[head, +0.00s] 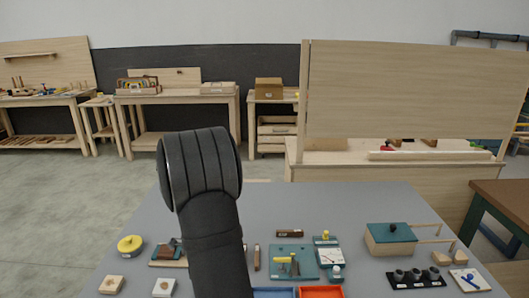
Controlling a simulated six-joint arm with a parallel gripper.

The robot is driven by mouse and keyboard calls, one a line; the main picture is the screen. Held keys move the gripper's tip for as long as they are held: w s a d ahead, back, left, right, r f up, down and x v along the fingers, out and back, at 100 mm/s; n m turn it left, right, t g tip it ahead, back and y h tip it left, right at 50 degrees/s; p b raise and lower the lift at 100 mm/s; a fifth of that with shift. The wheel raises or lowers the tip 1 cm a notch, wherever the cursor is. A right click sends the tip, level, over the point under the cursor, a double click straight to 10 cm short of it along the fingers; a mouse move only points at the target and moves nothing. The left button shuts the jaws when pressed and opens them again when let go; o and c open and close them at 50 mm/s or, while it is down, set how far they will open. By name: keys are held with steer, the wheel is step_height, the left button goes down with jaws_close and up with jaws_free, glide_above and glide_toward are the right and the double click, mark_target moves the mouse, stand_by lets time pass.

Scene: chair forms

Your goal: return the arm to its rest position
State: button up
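My dark arm (212,220) rises from the front edge of the grey table (330,205), left of centre. Its thick, rounded upper part (200,165) stands above the table's far edge. My gripper does not show, so I cannot tell whether it is open or shut or holds anything. The arm hides part of the table between the brown-and-green piece (168,252) and the green board (293,262).
Left of my arm are a yellow disc (130,245) and small pale blocks. To the right are blue (273,293) and red (321,292) trays, a lidded box (390,236) and a black holder (415,278). The table's far middle is bare. Workbenches stand behind.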

steer(key=shift+r, duration=0.6)
steer(key=shift+f, duration=0.15)
